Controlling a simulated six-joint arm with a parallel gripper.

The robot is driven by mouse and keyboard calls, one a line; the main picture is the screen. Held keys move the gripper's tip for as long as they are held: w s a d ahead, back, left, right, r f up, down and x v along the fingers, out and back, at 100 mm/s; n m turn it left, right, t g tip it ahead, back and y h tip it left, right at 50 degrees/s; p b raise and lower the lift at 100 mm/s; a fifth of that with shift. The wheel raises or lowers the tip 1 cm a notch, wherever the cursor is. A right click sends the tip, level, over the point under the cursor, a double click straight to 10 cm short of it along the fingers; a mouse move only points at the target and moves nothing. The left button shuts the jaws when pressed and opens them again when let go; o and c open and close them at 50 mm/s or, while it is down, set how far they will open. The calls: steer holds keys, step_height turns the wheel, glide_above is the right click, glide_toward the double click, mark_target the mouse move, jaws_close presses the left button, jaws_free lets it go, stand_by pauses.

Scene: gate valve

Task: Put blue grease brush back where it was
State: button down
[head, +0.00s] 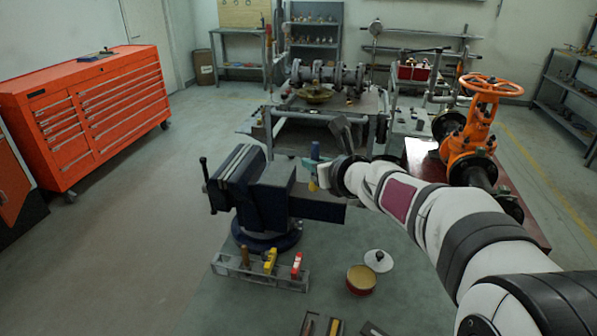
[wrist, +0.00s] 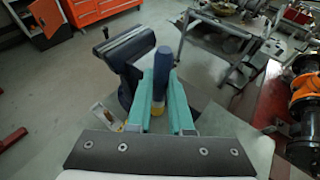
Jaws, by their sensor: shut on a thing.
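The blue grease brush (wrist: 162,68) is between the two teal fingers of my gripper (wrist: 161,105) in the wrist view. Its blue handle points away from the wrist, and a yellow part shows low between the fingers. In the head view the brush (head: 315,151) is upright, with my gripper (head: 318,172) shut on it in front of or above the vise; the exact gap is unclear. A grey rack (head: 233,266) stands on the workbench (head: 215,315), below and left of my gripper. It holds yellow (head: 270,260) and red (head: 297,264) handled brushes.
The dark blue vise (head: 245,180) stands close to my gripper, at its left. An open tin (head: 361,279) and its white lid (head: 378,260) are right of the rack. Trays (head: 320,325) lie at the front edge. An orange valve (head: 470,150) stands at the right.

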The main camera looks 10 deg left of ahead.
steer(key=w+a+f+n+g+y, duration=0.1)
steer(key=a+f, duration=0.6)
steer(key=a, duration=0.4)
steer(key=n+y, duration=0.1)
glide_above(222, 254)
steer(key=s+d, duration=0.1)
steer(key=s, duration=0.1)
step_height(222, 254, down, 14)
step_height(222, 254, down, 10)
steer(key=shift+d+r, duration=0.15)
steer(key=shift+r, duration=0.05)
steer(key=shift+f, duration=0.15)
steer(key=c, duration=0.8)
jaws_free()
